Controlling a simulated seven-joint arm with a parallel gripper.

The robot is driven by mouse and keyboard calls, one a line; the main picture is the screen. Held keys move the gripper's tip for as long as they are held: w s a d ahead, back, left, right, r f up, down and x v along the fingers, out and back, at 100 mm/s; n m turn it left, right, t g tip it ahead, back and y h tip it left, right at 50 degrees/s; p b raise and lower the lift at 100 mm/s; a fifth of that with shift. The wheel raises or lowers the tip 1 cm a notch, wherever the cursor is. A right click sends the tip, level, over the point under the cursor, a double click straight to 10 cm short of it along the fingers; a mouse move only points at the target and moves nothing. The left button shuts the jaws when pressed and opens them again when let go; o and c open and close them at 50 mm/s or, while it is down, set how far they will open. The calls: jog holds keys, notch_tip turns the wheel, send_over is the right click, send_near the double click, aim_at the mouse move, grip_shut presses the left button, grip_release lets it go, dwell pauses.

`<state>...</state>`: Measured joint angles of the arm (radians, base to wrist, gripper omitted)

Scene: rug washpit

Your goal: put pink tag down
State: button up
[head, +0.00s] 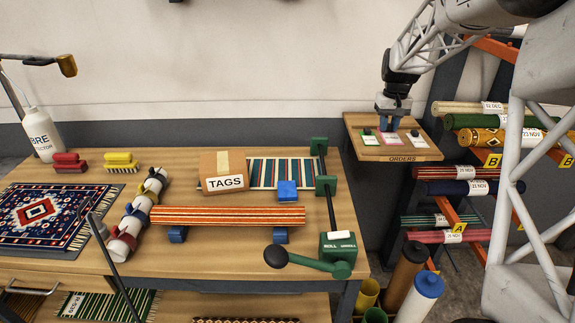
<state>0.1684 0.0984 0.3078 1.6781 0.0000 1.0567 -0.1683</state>
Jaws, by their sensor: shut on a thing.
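My gripper (389,126) points down over the wooden orders board (405,155) at the right. Whether the tag touches the board cannot be told from this view. The fingers hide the tag's upper part.
A rack of labelled rolled rugs (470,188) stands close to the right of the board. The workbench to the left holds a TAGS box (223,171), a striped roll (228,216) and a green crank (338,256). The wall behind the board is bare.

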jog(key=w+a, duration=0.2)
jog(key=a, duration=2.6)
notch_tip(320, 180, down, 18)
jog(key=shift+w+r, duration=0.1)
jog(key=shift+w, duration=0.05)
jog(key=shift+a, duration=0.1)
send_over(287, 160)
jog(key=shift+f, duration=0.75)
jog(key=shift+f, duration=1.75)
jog(key=shift+f, duration=0.1)
